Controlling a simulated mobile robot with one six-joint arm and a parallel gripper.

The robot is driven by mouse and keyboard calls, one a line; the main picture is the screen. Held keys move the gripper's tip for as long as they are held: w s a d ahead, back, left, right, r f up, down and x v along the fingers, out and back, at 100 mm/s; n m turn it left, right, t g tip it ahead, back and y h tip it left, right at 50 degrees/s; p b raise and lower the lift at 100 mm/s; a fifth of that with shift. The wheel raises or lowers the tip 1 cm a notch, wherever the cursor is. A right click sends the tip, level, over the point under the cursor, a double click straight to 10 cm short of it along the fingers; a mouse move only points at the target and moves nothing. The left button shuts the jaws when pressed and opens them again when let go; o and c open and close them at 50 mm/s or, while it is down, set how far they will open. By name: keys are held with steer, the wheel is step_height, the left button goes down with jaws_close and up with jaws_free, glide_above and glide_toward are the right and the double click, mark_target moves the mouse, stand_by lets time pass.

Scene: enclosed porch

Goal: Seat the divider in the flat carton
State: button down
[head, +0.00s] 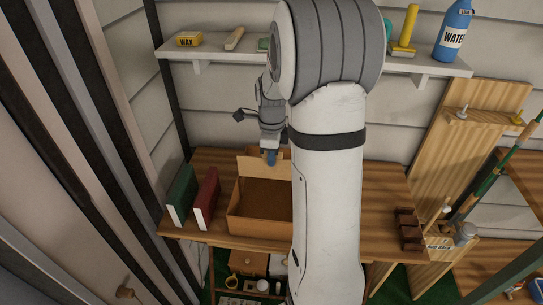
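The open carton (258,231) is a low brown cardboard box on the wooden bench; its right part is hidden behind my arm. A lighter cardboard panel (249,170) stands upright at the carton's back edge. I cannot tell if it is the divider or a flap of the carton, and no other divider shows. My gripper (271,158) points down, with a blue fingertip in front of this panel. Only one fingertip shows clearly, so I cannot tell whether it is open or shut on the panel.
A green book (181,196) and a red book (206,198) stand left of the carton on the bench (385,190). A dark brown stepped object (409,230) is at the bench's right end.

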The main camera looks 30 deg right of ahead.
steer(key=shift+f+b, duration=3.4)
steer(key=shift+f, duration=1.4)
stand_by(2.2)
steer(key=c, duration=0.9)
jaws_free()
